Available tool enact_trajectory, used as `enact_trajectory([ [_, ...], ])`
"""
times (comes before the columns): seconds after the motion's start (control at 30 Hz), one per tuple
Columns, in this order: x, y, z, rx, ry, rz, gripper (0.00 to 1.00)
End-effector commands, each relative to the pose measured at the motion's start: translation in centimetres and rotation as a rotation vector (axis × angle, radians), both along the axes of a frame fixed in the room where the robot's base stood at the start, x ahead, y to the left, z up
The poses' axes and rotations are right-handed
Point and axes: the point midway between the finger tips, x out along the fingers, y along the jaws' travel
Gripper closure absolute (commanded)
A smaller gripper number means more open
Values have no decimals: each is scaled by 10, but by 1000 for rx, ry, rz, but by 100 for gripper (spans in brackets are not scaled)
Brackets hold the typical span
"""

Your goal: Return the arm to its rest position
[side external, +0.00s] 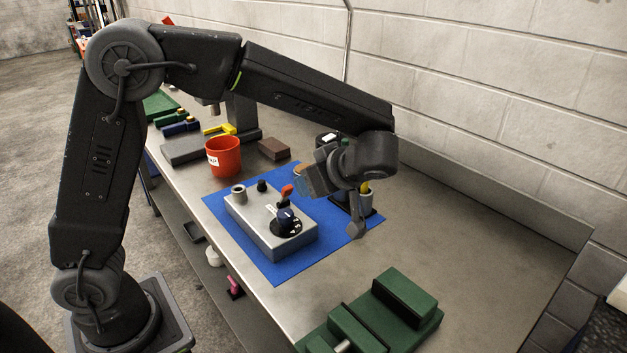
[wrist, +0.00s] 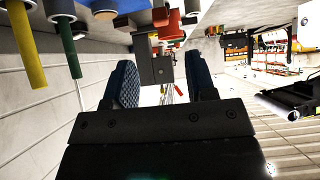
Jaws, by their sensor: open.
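My gripper (side external: 312,180) hangs in the air above the back edge of the blue mat (side external: 275,268), at the end of my bent arm. In the wrist view its two dark blue textured fingers stand wide apart, with my gripper (wrist: 157,68) open and nothing held between them. In the side view the fingers are partly hidden by the wrist. A grey control box (side external: 268,232) with a dark dial and a red-tipped lever (side external: 287,191) sits on the mat, in front of my gripper and apart from it.
A tool holder with a yellow handle (side external: 365,187) stands close under my wrist. A red cup (side external: 223,157) and a brown block (side external: 274,149) are farther back. A green vise-like fixture (side external: 385,318) is in front. The block wall (side external: 510,70) runs behind the bench.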

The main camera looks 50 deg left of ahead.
Motion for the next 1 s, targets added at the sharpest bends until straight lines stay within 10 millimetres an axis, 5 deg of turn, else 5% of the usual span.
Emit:
enact_trajectory([
  [0.17, -3, 2, 3, -16, 16, -14, 49],
  [0.37, -36, 14, 20, -182, 174, -188, 49],
  [0.7, -121, 17, 42, -474, 367, -832, 49],
  [1.0, -171, 5, 45, -404, 327, -1381, 49],
])
